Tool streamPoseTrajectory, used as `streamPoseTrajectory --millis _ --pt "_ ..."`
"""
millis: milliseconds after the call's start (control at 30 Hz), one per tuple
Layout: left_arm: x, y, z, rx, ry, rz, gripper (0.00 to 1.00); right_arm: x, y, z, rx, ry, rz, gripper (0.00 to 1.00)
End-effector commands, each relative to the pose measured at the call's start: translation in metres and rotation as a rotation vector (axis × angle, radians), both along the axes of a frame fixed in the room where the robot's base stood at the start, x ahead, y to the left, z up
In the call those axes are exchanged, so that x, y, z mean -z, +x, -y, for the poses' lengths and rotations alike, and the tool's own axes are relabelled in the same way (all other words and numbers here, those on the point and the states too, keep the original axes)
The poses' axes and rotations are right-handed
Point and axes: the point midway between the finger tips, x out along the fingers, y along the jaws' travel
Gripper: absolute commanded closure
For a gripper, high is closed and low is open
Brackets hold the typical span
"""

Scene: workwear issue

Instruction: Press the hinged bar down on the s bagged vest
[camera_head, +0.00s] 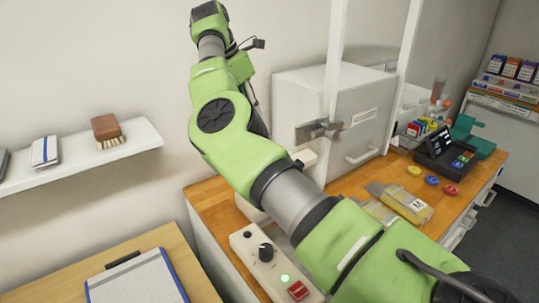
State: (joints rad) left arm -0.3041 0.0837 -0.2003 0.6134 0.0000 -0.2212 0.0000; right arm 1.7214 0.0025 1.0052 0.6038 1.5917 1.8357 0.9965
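My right arm comes in from the lower right and crosses the middle of the camera_head view. Its gripper does not show. My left gripper is out of view. A pale control box (262,262) with a black knob, a lit green lamp and a red button stands on the wooden counter. White parts behind it are mostly covered by my arm, so I cannot make out the hinged bar. A bagged item with yellow in it (408,204) lies right of my arm, with a greyer bag (379,210) beside it. I cannot read their sizes.
A grey cabinet (318,92) and white uprights stand behind the counter. A black tray (440,154) and coloured discs (431,181) are at the right. A wall shelf (82,160) holds a brush (107,131). A clipboard (140,281) lies at the lower left.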

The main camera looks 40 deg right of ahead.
Motion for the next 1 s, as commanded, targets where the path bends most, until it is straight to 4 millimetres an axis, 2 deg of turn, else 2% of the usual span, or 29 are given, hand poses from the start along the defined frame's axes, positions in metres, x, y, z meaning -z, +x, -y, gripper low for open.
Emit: streamPoseTrajectory --millis 167,700,833,1000 --pt "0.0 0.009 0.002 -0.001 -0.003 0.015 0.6 0.014 -0.001 0.005 0.002 0.0 0.0 0.82" --pt "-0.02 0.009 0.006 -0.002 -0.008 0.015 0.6 0.108 -0.009 0.045 0.001 0.0 -0.003 0.82" --pt "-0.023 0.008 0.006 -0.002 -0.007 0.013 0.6 0.121 -0.009 0.05 0.001 -0.001 -0.002 0.82" --pt "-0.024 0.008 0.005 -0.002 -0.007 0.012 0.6 0.127 -0.009 0.052 0.001 0.0 0.001 0.82"
